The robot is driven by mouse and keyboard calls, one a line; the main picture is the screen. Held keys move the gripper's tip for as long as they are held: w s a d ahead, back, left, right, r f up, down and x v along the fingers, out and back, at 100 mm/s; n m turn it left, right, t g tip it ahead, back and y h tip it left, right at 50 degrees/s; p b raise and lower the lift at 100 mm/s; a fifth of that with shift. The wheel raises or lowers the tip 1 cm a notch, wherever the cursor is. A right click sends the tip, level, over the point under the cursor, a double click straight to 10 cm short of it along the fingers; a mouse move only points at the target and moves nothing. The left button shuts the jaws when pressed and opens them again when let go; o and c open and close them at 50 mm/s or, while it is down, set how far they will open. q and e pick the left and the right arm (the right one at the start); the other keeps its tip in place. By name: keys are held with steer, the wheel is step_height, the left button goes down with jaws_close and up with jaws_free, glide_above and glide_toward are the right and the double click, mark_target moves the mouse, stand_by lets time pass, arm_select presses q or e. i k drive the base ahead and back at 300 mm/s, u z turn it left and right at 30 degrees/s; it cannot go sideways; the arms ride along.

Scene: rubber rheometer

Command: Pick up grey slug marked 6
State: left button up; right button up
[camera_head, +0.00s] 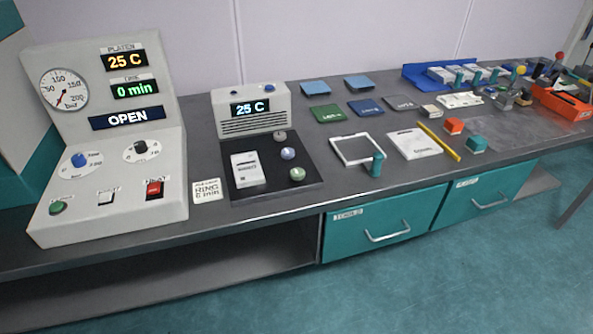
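A small grey round piece (280,135) sits at the back right of a dark plate (262,183), in front of the small 25 C display unit. It may be the grey slug, but any number on it is too small to read. A pale blue round piece (288,153) and a green one (297,174) stand in front of it on the same plate, apart from each other. Neither of my grippers is in view.
A white printed card or pad (247,168) lies on the plate's left part. The large control panel (110,185) stands left, the display unit (249,110) behind. A white frame (342,161) and teal peg (377,164) are right. Bare bench lies between plate and frame.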

mark_target(279, 135)
steer(key=z, duration=1.45)
steer(key=i, duration=0.55)
steer(key=u, duration=1.85)
